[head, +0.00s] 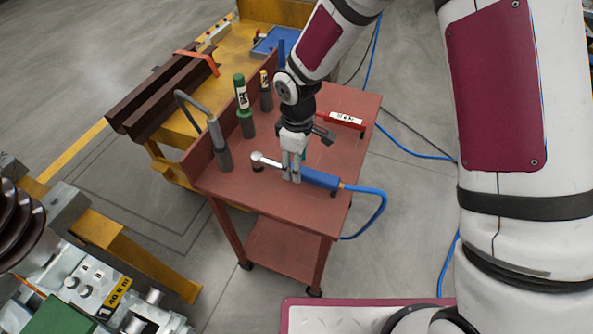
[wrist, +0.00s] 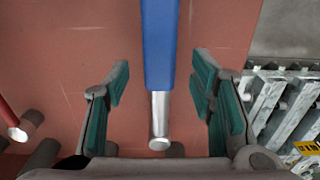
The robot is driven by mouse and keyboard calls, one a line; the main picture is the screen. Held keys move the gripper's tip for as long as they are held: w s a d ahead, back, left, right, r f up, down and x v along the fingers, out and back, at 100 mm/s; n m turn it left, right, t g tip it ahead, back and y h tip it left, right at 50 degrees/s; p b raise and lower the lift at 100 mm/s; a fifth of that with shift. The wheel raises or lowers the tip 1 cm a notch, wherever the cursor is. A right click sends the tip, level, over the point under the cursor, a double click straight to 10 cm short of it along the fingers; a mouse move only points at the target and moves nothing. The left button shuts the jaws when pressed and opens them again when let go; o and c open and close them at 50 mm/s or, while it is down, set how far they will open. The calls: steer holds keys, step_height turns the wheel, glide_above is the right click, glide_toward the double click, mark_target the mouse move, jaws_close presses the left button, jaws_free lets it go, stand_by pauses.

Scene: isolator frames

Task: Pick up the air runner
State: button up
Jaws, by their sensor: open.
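The air runner (head: 320,179) is a blue tool with a silver neck and a blue hose at its right end. It lies over the top of the red cart (head: 235,183), near its front edge. In the wrist view its blue body (wrist: 159,45) runs down the middle to a silver end. My gripper (head: 291,176) points down over the tool, at the left end of its blue body. In the wrist view my gripper (wrist: 162,80) is open, with one teal-padded finger on each side of the tool and a gap at both sides.
A red tool with a white label (head: 347,119) lies at the back right. A yellow bench (head: 178,128) stands behind.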

steer(key=shift+a+f, duration=0.1)
steer(key=shift+f, duration=1.8)
jaws_close()
steer(key=shift+w, duration=0.1)
steer(key=shift+r, duration=0.2)
